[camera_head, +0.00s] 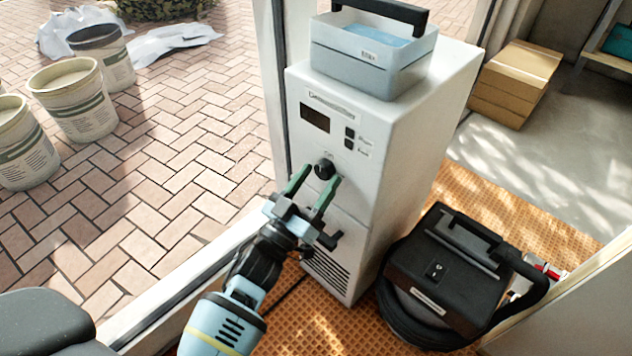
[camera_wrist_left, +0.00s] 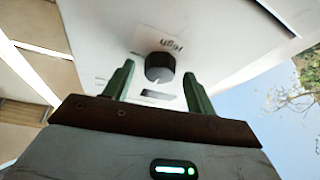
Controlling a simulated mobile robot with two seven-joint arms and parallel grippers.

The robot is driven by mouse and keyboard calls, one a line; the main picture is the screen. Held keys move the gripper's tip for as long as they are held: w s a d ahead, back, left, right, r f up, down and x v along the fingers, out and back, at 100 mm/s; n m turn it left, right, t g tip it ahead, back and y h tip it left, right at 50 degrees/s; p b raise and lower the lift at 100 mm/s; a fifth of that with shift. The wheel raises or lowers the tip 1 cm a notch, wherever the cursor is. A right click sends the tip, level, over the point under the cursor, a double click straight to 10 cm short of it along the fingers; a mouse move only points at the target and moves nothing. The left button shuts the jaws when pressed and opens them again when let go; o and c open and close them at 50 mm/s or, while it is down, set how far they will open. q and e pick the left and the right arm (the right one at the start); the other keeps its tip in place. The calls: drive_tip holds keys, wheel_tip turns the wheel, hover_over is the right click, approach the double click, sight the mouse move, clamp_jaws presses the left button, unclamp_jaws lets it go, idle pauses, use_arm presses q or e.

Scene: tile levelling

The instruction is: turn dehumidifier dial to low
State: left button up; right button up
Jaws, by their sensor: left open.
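The dehumidifier (camera_head: 390,140) is a tall white box with a dark display and small buttons on its front. My left gripper (camera_head: 315,185) is open in front of the dial. Its green fingers (camera_wrist_left: 160,85) stand on either side of the dial, with gaps, and do not grip it. I cannot tell which setting the dial points to. My right gripper is not in view.
A light blue bin (camera_head: 365,70) with a black handle sits on top of the dehumidifier. A black machine with a hose (camera_head: 445,265) stands close on its right. Cardboard boxes (camera_head: 515,85) lie behind. Several buckets (camera_head: 75,100) stand on brick paving beyond the door frame at left.

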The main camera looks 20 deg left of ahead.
use_arm(q)
drive_tip(key=shift+c, duration=0.6)
drive_tip(key=c, duration=0.7)
drive_tip(key=shift+c, duration=0.8)
drive_tip(key=shift+m, duration=0.3)
